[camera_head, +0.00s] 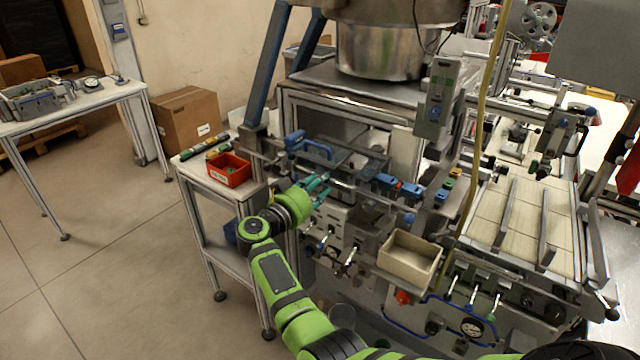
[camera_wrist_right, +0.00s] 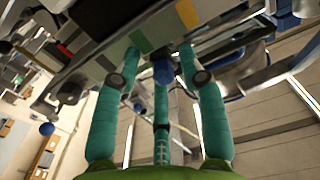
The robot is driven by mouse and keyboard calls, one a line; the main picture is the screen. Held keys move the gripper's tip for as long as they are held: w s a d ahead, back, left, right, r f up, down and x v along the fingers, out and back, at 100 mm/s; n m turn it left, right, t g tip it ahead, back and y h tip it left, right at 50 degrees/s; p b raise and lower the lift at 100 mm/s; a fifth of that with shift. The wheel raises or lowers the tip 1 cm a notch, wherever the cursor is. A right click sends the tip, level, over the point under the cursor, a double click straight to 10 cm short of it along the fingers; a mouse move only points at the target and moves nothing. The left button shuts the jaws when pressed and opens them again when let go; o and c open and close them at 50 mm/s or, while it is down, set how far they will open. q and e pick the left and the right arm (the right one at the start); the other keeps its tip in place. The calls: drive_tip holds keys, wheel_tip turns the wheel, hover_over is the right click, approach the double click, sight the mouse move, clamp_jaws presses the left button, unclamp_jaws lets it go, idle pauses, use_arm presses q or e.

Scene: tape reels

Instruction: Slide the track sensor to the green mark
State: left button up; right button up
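My right gripper (camera_head: 317,187) reaches up to the machine's front edge in the head view. In the right wrist view its teal fingers (camera_wrist_right: 160,62) are spread apart, with a blue round knob (camera_wrist_right: 163,72) showing between them. The knob sits under a metal rail (camera_wrist_right: 157,30) and seems to belong to the track sensor; I cannot tell whether any finger touches it. A green mark (camera_wrist_right: 138,42) is on the rail, just left of the knob. The sensor body is not clear in either view. My left gripper is not in view.
A red bin (camera_head: 229,170) stands on the side table left of the gripper. A beige tray (camera_head: 409,257) hangs on the machine front to the right. Blue handles (camera_head: 318,150) and a row of blue clamps (camera_head: 410,190) line the track. The floor at left is clear.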

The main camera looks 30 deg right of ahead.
drive_tip(key=shift+d, duration=0.3)
wheel_tip(320, 180, up, 10)
drive_tip(key=shift+a, duration=0.1)
idle(0.3)
